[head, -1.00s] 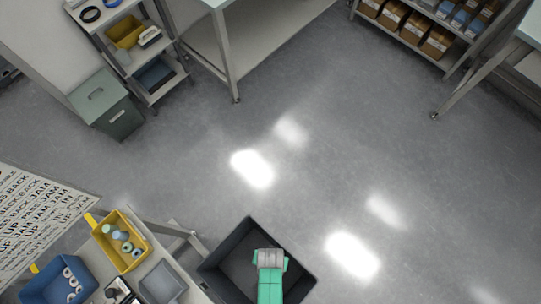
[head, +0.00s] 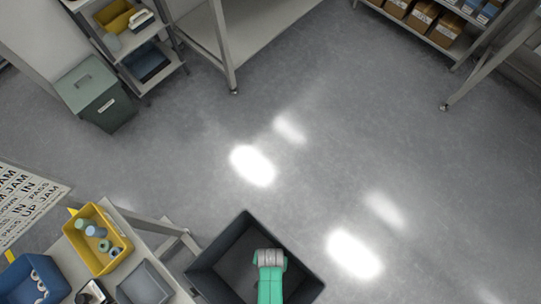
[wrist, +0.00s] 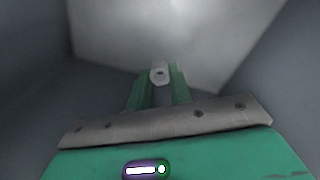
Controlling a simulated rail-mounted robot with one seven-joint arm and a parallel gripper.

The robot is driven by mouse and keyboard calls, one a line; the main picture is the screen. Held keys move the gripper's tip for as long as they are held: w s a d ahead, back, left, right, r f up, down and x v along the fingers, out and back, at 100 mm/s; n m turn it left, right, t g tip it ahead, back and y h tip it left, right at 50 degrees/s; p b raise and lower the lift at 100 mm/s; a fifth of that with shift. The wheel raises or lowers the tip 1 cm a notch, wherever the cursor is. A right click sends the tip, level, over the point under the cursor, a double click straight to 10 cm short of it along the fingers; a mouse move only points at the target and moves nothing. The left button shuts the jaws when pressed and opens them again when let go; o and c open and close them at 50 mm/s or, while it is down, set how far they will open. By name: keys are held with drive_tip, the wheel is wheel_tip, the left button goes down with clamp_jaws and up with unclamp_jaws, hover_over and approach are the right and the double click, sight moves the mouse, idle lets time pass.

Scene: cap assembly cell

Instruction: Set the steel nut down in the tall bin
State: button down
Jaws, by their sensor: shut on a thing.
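The steel nut (wrist: 160,74) is a small pale grey piece with a dark hole, seen in the wrist view between the tips of my green fingers. My gripper (wrist: 161,84) is shut on it. The tall bin (head: 220,247) is a dark grey, open-topped box at the bottom centre of the head view. My green arm with its grey band reaches over the bin, and hides my fingers and the nut there. In the wrist view, grey bin walls (wrist: 35,70) flank my gripper, with a lighter floor ahead. The gap between nut and floor is unclear.
A table at lower left holds a yellow bin (head: 80,262) with several small parts, a blue bin (head: 20,285) and a grey tray (head: 146,285). A lidded grey-green bin (head: 98,100) stands at upper left. The floor (head: 330,150) beyond the tall bin is clear.

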drive_tip(key=shift+f+b, duration=1.8)
drive_tip(key=shift+f, duration=0.8)
drive_tip(key=shift+f+b, duration=0.55)
drive_tip(key=c, duration=1.2)
unclamp_jaws()
wheel_tip(320, 180, up, 8)
drive_tip(key=p, duration=0.4)
drive_tip(key=shift+p, duration=0.3)
